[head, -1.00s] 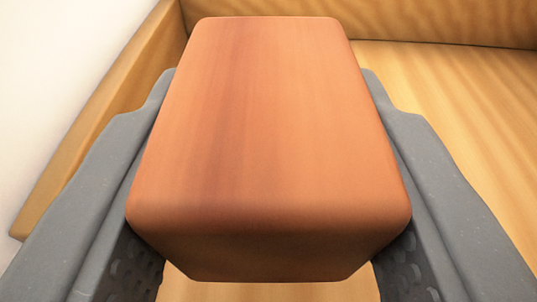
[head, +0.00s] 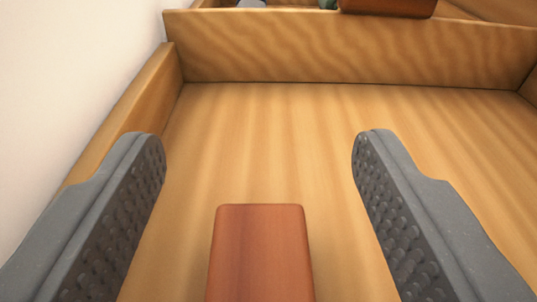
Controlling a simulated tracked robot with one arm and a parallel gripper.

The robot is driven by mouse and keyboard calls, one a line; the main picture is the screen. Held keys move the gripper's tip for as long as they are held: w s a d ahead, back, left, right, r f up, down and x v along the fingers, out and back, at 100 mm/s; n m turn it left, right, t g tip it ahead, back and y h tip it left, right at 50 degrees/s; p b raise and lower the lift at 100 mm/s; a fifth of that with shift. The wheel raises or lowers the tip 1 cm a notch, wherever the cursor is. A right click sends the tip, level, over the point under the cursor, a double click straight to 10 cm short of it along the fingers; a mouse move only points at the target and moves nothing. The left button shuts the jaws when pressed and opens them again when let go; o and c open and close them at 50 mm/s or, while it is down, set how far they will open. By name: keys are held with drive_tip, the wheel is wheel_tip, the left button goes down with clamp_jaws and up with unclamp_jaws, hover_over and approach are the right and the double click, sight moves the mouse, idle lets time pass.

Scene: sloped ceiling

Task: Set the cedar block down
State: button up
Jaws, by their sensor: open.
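The cedar block (head: 260,255) is a reddish-brown block with rounded edges at the bottom centre of the head view. It appears to rest on the pale wooden floor of a compartment (head: 300,130). Its near end is cut off by the picture's lower edge. My gripper (head: 260,150) is open, with one grey, studded finger on each side of the block. There is a clear gap between the block and each finger, and nothing is held.
A wooden board (head: 340,50) closes the compartment's far side, and a lower wooden wall (head: 145,100) runs along the left beside a white surface (head: 80,80). Beyond the board lie another reddish-brown block (head: 388,6) and small grey and green things, partly cut off.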

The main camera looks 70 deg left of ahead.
drive_tip(key=shift+s+f, duration=0.25)
drive_tip(key=shift+f, duration=0.25)
drive_tip(key=shift+s+f, duration=0.2)
drive_tip(key=shift+f, duration=0.3)
drive_tip(key=shift+w+r, duration=0.1)
drive_tip(key=shift+r, duration=0.15)
drive_tip(key=v, duration=0.2)
drive_tip(key=p+v, duration=0.1)
drive_tip(key=v, duration=0.1)
drive_tip(key=r+v, duration=0.1)
drive_tip(key=v, duration=0.1)
drive_tip(key=shift+w+d+r, duration=0.15)
drive_tip(key=shift+w+d, duration=0.15)
drive_tip(key=shift+s+d+r+p, duration=0.2)
drive_tip(key=shift+d+p, duration=0.1)
drive_tip(key=shift+d, duration=0.1)
drive_tip(key=shift+r, duration=0.1)
